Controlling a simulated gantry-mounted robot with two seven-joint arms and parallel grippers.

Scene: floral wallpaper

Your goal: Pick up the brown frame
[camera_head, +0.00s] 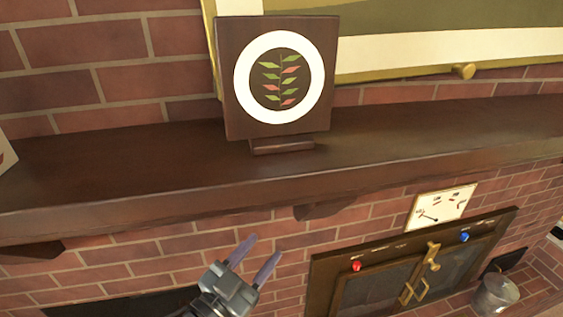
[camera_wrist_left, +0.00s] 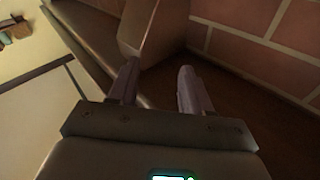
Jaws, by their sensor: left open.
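The brown frame (camera_head: 238,112) stands upright on the dark wooden mantel shelf (camera_head: 120,175). It is square, with a white ring around a leafy sprig on a dark disc, and a small foot at its base. My left gripper (camera_head: 263,248) is open and empty. In the head view it shows below the frame, against the brick under the shelf edge, apart from the frame. In the left wrist view, a brown panel (camera_wrist_left: 152,28), probably the frame, stands ahead of the parted fingers of my left gripper (camera_wrist_left: 158,75). My right gripper is not in view.
A large gold-edged picture (camera_head: 440,62) is on the brick wall behind the frame. Below the shelf are a fireplace door (camera_head: 385,280) with gold handles, a white clock-like panel (camera_head: 441,207) and a metal bucket (camera_head: 495,295).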

